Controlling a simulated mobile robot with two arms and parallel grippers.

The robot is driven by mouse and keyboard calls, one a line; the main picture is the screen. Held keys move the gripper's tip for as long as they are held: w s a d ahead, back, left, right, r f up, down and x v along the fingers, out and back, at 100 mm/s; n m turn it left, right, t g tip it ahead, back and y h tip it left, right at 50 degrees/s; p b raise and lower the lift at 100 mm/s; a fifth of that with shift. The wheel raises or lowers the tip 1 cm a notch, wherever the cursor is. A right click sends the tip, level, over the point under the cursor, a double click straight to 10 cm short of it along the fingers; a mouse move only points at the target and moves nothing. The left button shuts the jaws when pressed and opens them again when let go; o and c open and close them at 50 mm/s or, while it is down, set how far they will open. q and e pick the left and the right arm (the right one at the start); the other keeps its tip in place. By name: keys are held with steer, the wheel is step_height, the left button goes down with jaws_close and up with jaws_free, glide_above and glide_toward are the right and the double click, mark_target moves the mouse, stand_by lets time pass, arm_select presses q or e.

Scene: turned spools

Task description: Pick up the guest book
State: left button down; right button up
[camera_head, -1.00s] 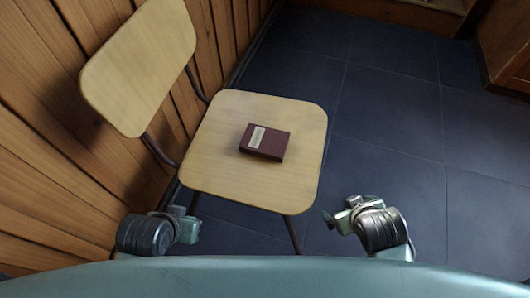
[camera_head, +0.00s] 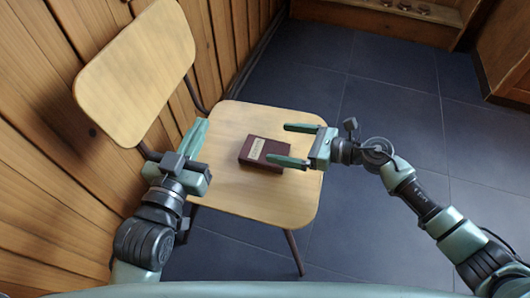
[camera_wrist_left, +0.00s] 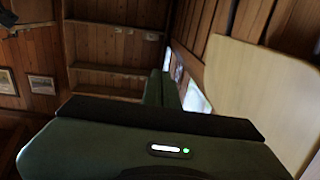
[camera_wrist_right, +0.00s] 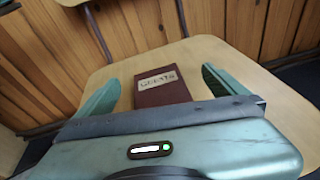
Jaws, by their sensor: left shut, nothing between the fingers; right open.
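The guest book (camera_head: 262,151) is a dark red book with a pale label, lying flat on the wooden seat of a chair (camera_head: 235,196). In the right wrist view the book (camera_wrist_right: 161,88) shows its label lettering, and it sits between the two fingers in the picture. My right gripper (camera_head: 287,145) is open, its fingers pointing left toward the book from its right side. I cannot tell whether a finger touches the book. My left gripper (camera_head: 200,128) is shut and empty, left of the book near the seat's left edge.
The chair's backrest (camera_head: 135,72) rises at the left, close to the wood-panelled wall (camera_head: 40,150). Dark floor tiles (camera_head: 390,100) are clear to the right. A wooden shelf (camera_head: 400,12) stands at the far back. The rest of the seat is bare.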

mark_target(268, 151)
steer(key=shift+s+d+f+n+g+h, duration=0.2)
steer(key=shift+d+f+n+g, duration=0.15)
steer(key=shift+f+n, duration=0.2)
steer(key=shift+s+d+f+n+g+h, duration=0.15)
steer(key=shift+d+f+n+g+h, duration=0.1)
steer(key=shift+f+n+g, duration=0.3)
steer(key=b+x, duration=0.1)
steer(key=x, duration=0.6)
steer(key=shift+s+f+b, duration=0.1)
steer(key=shift+f+b, duration=0.15)
steer(key=shift+b, duration=0.1)
steer(key=shift+a, duration=0.25)
arm_select(q)
step_height(268, 151, up, 9)
steer(key=s+t+h, duration=0.1)
steer(key=t+h, duration=0.1)
steer(key=t, duration=0.3)
steer(key=shift+s+d, duration=0.35)
steer(key=shift+s, duration=0.05)
steer(key=shift+f, duration=0.1)
arm_select(e)
steer(key=shift+c, duration=0.3)
steer(key=c, duration=1.5)
